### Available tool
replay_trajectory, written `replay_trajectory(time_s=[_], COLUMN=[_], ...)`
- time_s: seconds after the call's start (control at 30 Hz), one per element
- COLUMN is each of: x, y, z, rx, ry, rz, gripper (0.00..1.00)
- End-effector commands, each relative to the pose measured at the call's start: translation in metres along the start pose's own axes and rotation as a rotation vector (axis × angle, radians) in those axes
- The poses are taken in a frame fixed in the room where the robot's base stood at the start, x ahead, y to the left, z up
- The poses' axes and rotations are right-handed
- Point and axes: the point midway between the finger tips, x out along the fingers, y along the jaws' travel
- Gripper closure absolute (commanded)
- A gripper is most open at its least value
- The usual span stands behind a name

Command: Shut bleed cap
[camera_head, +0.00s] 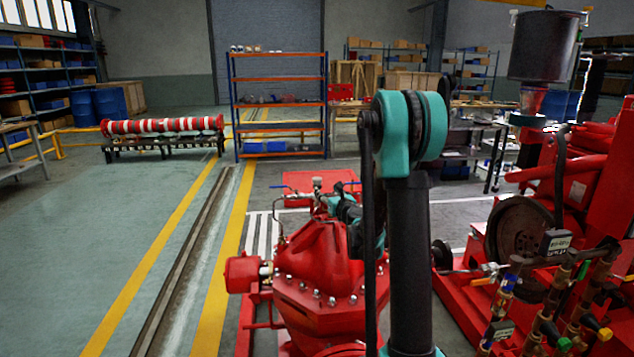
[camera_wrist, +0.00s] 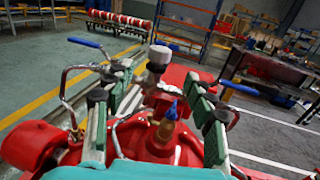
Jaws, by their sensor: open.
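The red pump (camera_head: 318,262) stands at the lower middle of the head view, with small fittings on its top. In the wrist view, a brass fitting with a blue top (camera_wrist: 168,112) stands upright between my fingers. A grey-white round cap (camera_wrist: 158,56) on a metal stem is just beyond it; it also shows in the head view (camera_head: 317,183). I cannot tell which one is the bleed cap. My gripper (camera_wrist: 162,78) is open, one finger on each side, holding nothing. In the head view my arm partly hides it.
Blue lever handles lie left (camera_wrist: 88,42) and right (camera_wrist: 240,88) of my fingers, close to them. The red engine (camera_head: 590,180) and brass valve pipes (camera_head: 550,305) stand to the right. An orange-framed shelf (camera_head: 278,103) is behind. The green floor at left is clear.

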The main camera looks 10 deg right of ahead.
Motion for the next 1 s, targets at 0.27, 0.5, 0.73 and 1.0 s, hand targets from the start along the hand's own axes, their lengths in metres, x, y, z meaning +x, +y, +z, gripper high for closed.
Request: replay_trajectory(time_s=[0.27, 0.5, 0.73, 1.0], x=[0.057, 0.096, 0.113, 0.115], y=[0.001, 0.000, 0.000, 0.000], z=[0.000, 0.000, 0.000, 0.000], rx=[-0.001, -0.002, -0.002, -0.002], ry=[0.000, 0.000, 0.000, 0.000], rz=[0.001, 0.000, 0.001, 0.000], gripper=[0.45, 0.45, 0.45, 0.45])
